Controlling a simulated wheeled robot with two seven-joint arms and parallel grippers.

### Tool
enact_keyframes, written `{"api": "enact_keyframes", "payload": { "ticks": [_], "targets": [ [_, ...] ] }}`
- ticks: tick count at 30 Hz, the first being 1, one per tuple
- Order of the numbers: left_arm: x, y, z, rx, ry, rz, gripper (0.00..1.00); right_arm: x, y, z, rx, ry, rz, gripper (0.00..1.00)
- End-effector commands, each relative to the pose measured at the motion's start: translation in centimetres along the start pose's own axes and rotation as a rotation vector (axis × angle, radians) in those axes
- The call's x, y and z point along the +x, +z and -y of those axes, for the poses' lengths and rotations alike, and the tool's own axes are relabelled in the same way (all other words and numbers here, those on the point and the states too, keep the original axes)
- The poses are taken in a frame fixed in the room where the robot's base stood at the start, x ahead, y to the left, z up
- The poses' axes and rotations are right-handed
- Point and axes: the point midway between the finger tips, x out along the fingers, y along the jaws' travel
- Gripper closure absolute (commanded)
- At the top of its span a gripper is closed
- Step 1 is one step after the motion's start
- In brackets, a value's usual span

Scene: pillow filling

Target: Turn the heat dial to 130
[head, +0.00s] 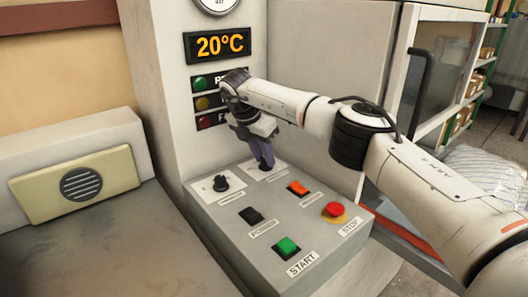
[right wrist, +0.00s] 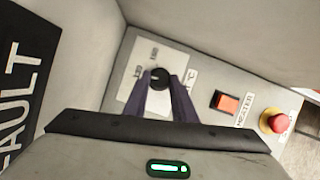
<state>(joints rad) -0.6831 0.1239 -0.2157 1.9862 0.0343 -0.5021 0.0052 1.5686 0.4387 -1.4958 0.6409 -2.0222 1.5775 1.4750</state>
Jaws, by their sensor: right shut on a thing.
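The heat dial is a black round knob (right wrist: 160,74) on a white plate (right wrist: 128,100) with small printed marks, seen in the right wrist view. My right gripper (right wrist: 160,85) has its two dark fingers on either side of the knob and is shut on it. In the head view my right gripper (head: 267,164) points down at the back right of the control panel (head: 215,208) and hides most of this dial. The dial's exact setting is not readable. The display (head: 217,46) reads 20°C. My left gripper is not in view.
A second black dial (head: 221,182) sits just left of my gripper. An orange switch (head: 298,188), a black switch (head: 251,215), a green START button (head: 287,246) and a red STOP button (head: 334,210) lie nearer. Indicator lamps (head: 202,103) are on the upright wall behind.

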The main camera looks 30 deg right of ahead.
Motion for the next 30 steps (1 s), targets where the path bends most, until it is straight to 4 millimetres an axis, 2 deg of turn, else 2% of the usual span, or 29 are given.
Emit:
{"api": "enact_keyframes", "payload": {
  "ticks": [7,21,22,25,30],
  "targets": [
    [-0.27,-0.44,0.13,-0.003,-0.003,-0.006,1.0,-0.09,0.11,-0.08,0.062,-0.025,0.002,0.98],
    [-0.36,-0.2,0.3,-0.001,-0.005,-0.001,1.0,0.0,0.17,-0.07,0.074,-0.029,0.003,0.98],
    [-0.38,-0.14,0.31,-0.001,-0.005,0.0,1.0,0.0,0.17,-0.07,0.074,-0.029,0.003,0.74],
    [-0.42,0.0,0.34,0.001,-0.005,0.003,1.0,0.0,0.15,-0.07,0.074,-0.029,0.003,0.57],
    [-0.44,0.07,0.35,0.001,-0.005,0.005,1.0,0.0,0.09,-0.08,0.073,-0.029,0.002,0.57]
  ]
}}
